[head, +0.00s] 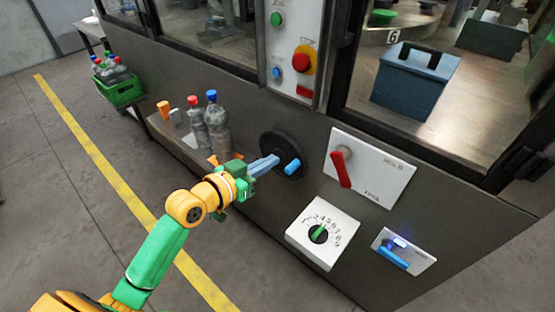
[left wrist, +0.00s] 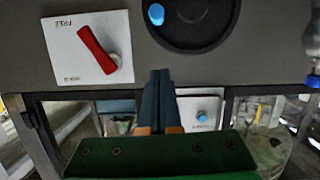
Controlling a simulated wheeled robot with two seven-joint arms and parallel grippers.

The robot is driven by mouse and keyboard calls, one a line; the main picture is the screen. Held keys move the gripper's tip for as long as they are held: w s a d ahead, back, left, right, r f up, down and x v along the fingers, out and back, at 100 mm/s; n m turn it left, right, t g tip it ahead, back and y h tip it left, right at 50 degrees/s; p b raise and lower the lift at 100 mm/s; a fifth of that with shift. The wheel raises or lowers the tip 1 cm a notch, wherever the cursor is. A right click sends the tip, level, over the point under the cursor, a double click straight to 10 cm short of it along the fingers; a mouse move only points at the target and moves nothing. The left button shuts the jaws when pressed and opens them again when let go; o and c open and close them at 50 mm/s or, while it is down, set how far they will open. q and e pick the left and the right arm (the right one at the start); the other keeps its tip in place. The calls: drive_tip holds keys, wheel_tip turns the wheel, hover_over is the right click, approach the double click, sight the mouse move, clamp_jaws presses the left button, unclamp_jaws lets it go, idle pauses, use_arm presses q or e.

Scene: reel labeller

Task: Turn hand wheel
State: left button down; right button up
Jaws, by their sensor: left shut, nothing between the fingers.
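The hand wheel (head: 279,141) is a round black disc on the dark machine front, with a blue handle (head: 292,167) at its lower right in the head view. In the left wrist view the wheel (left wrist: 205,28) is at the top, cut by the frame edge, with its blue handle (left wrist: 156,14) at the left. My left gripper (head: 275,160) is shut and empty. Its blue fingers overlap the wheel's left part in the head view, beside the handle. In the wrist view the fingertips (left wrist: 160,72) lie just below the wheel's rim; contact cannot be told. My right gripper is not in view.
Right of the wheel are a red lever (head: 342,168) on a white plate, a numbered dial (head: 320,234) and a blue switch (head: 393,257). Bottles (head: 216,125) stand on a ledge to the left. A green crate (head: 122,91) is farther back. Floor at left is clear.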

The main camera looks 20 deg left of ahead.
sight(297, 157)
use_arm(q)
drive_tip(key=x, duration=0.7)
drive_tip(key=shift+w+d+f, duration=0.1)
drive_tip(key=shift+w+f, duration=0.15)
drive_tip(key=shift+f, duration=0.05)
wheel_tip(297, 157, down, 3)
drive_tip(key=shift+s+r+b, duration=0.1)
drive_tip(key=shift+b, duration=0.4)
drive_tip(key=shift+s+f, duration=0.1)
drive_tip(key=shift+f, duration=0.3)
